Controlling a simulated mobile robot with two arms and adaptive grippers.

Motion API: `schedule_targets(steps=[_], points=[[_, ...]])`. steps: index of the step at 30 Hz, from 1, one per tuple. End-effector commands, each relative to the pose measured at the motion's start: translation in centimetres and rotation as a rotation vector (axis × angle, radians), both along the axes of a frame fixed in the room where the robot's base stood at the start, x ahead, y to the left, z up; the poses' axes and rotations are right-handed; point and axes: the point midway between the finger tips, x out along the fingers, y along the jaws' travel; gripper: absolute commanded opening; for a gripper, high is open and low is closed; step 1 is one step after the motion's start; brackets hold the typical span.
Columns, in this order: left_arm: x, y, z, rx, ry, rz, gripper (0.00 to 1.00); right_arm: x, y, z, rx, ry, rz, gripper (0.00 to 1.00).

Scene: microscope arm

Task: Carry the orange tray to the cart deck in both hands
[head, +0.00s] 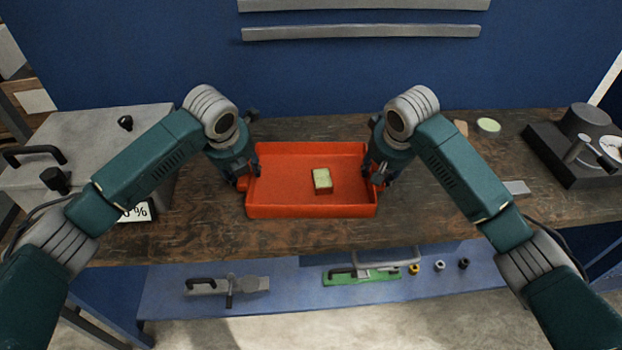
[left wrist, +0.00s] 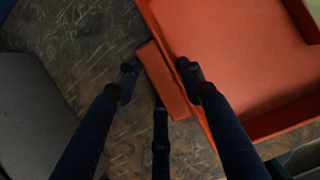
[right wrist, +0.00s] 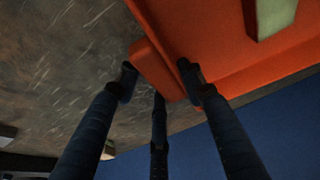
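The orange tray (head: 270,207) sits flat on the wooden bench, with a small pale green-yellow block (head: 322,180) inside it. My left gripper (head: 246,181) is at the tray's left end; in the left wrist view its fingers (left wrist: 158,76) stand apart on either side of the orange end handle (left wrist: 165,82). My right gripper (head: 376,180) is at the right end; in the right wrist view its fingers (right wrist: 157,72) likewise straddle the other handle (right wrist: 152,68). Both look open, with a narrow gap beside the handle. Finger contact is partly hidden. The cart deck is not identifiable.
The wooden bench (head: 210,235) has free room before the tray. A grey box-like device (head: 90,150) stands left, a dark instrument with a dial (head: 580,145) right. A blue lower shelf (head: 300,290) holds tools and small parts. A blue wall (head: 320,80) rises behind.

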Motion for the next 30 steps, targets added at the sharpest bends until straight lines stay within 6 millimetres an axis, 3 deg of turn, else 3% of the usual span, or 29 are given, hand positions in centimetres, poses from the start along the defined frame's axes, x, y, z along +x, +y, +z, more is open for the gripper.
schedule_targets(steps=[1, 3, 4, 17, 30], points=[[0.0, 0.0, 0.0, 0.0, 0.0, -0.001, 0.16, 0.0, 0.0, 0.0, 0.0, 0.0, 0.001, 0.16], [0.0, 0.0, 0.0, 0.0, 0.001, -0.001, 0.02, 0.0, 0.0, 0.0, 0.0, 0.0, 0.001, 0.02], [0.0, 0.0, 0.0, 0.0, 0.001, -0.001, 0.0, 0.0, 0.0, 0.0, 0.0, 0.0, 0.001, 0.0], [0.1, 0.0, 0.9, -0.001, -0.003, -0.001, 0.0, 0.1, 0.0, 0.9, 0.0, -0.004, 0.0, 0.0], [0.1, 0.0, 4.8, 0.0, -0.002, -0.001, 0.0, 0.1, 0.0, 4.8, -0.001, -0.004, 0.001, 0.0]])
